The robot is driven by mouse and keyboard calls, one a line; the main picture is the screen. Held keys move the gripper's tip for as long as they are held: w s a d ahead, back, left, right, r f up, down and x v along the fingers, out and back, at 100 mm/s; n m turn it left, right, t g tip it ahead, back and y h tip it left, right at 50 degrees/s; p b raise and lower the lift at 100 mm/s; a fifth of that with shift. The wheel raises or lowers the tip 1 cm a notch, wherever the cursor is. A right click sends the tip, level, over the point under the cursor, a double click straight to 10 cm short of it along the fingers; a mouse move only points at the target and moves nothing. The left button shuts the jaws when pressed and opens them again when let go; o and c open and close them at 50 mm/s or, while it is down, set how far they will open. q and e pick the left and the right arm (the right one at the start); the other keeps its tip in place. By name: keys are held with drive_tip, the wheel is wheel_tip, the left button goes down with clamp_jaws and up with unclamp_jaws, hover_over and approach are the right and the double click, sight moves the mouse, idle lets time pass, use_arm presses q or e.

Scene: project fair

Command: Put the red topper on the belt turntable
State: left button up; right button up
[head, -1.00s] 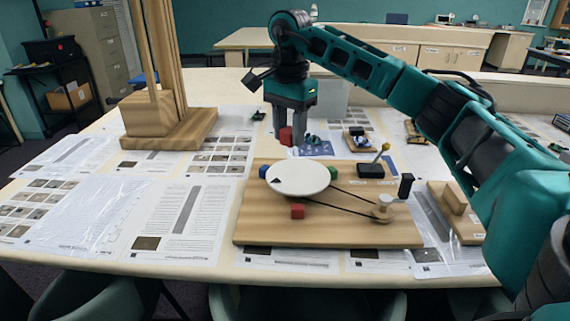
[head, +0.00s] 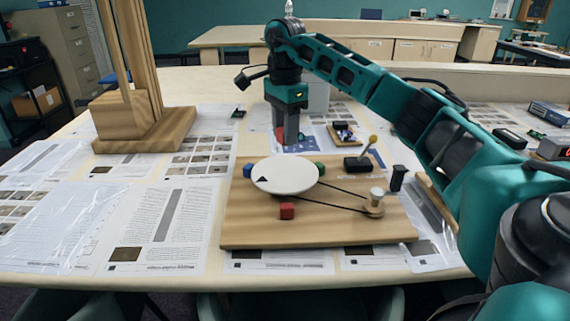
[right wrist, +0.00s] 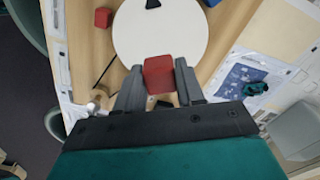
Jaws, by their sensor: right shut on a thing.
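My right gripper (head: 288,138) is shut on a red block (right wrist: 159,75), the red topper, held between its two fingertips. In the head view a finger hides most of this block. The gripper hangs just beyond the far side of the turntable's round white disc (head: 285,175), pointing down. In the right wrist view the block overlaps the edge of the disc (right wrist: 160,35); its height above it is hard to tell. The disc, with a black triangle mark, sits on a wooden board (head: 240,228), with a belt running to a small pulley (head: 376,203). My left gripper is not in view.
Around the disc are another red block (head: 287,211), a blue block (head: 248,170) and a green block (head: 321,169). A black block with a yellow-knobbed lever (head: 358,163) and a black post (head: 397,178) stand at right. A wooden stand (head: 145,132) is at left.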

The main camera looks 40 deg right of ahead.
sight(285, 172)
drive_tip(key=shift+f, duration=3.8)
drive_tip(key=shift+f, duration=0.1)
drive_tip(key=o, duration=1)
wheel_tip(285, 172, up, 12)
drive_tip(key=shift+r, duration=0.1)
